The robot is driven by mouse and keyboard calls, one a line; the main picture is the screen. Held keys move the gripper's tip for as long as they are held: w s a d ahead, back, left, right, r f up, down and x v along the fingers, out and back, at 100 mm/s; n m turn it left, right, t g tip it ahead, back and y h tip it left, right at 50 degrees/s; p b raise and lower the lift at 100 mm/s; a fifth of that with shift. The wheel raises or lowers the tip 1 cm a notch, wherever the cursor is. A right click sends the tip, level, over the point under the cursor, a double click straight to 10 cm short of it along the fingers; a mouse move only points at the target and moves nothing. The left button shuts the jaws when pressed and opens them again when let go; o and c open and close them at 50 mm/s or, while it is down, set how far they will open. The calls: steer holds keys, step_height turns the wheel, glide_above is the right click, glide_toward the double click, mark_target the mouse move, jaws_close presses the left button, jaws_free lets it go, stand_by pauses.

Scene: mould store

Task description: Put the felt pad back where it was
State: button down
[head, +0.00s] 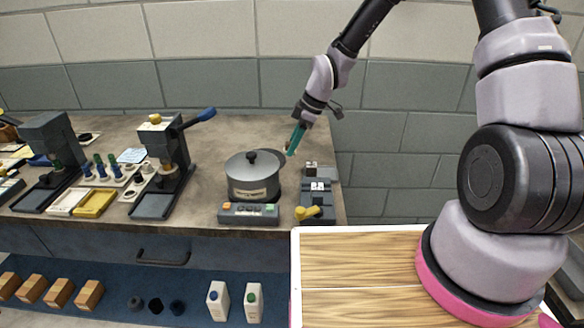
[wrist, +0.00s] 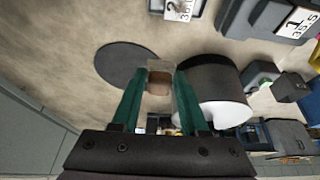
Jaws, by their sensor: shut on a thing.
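My gripper (head: 292,148) has teal fingers and points down above the bench, to the right of the grey pot. In the wrist view my gripper (wrist: 160,88) is shut on a small block with a grey-beige upper part and a brown face, which seems to be the felt pad (wrist: 159,83). It is held between the fingertips, apparently above the bench top. A dark flat round disc (wrist: 122,64) lies on the bench beside the held piece in the wrist view. In the head view the held piece is too small to make out.
The lidded grey pot (head: 245,180) stands close to the gripper, behind a control box (head: 248,214). A device with a yellow lever (head: 310,213) stands at the bench's right front. Lever presses (head: 163,160) stand to the left. Bare bench top (head: 225,140) lies behind the pot.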

mark_target(288, 173)
steer(key=shift+f, duration=3.4)
steer(key=shift+c, duration=2.1)
jaws_free()
steer(key=shift+f, duration=0.15)
